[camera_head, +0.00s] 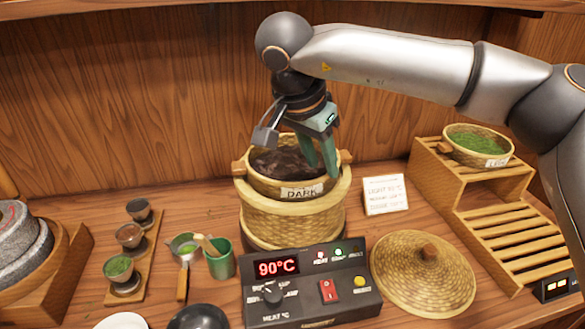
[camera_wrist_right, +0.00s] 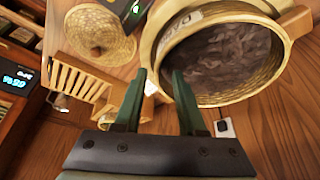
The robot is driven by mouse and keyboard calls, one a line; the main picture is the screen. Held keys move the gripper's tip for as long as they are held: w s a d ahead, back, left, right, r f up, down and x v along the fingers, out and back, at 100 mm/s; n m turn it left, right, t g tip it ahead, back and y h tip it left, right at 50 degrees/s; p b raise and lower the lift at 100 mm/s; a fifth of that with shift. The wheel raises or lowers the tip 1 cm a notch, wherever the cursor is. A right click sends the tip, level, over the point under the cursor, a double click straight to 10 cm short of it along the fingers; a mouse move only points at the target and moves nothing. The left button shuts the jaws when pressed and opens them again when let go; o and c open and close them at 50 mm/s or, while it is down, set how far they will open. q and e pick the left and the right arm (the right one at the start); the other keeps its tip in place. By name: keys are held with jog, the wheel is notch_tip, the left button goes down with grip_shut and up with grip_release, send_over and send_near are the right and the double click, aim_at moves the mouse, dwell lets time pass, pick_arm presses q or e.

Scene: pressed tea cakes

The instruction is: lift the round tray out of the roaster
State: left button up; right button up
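The round tray (camera_head: 262,186) is a woven basket with dark leaves and a label reading DARK. It sits in the top of the woven roaster (camera_head: 290,222). A wooden handle (camera_head: 238,168) stands out on its left; another shows at its right. My right gripper (camera_head: 322,170) points down over the tray's right side, fingers apart. In the right wrist view, the tray (camera_wrist_right: 160,45) fills the upper right, and the open fingers (camera_wrist_right: 160,80) are either side of its near edge. I cannot tell whether they touch it. My left gripper is not in view.
A control box (camera_head: 310,285) reading 90°C stands in front of the roaster. A woven lid (camera_head: 422,272) lies at the right, before a slatted rack (camera_head: 505,232) with a basket of green leaves (camera_head: 478,145). A small card (camera_head: 385,195) stands beside the roaster. Cups and tools lie left.

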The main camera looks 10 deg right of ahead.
aim_at(326, 174)
jog(key=shift+x, duration=1.6)
jog(key=shift+c, duration=0.3)
grip_shut()
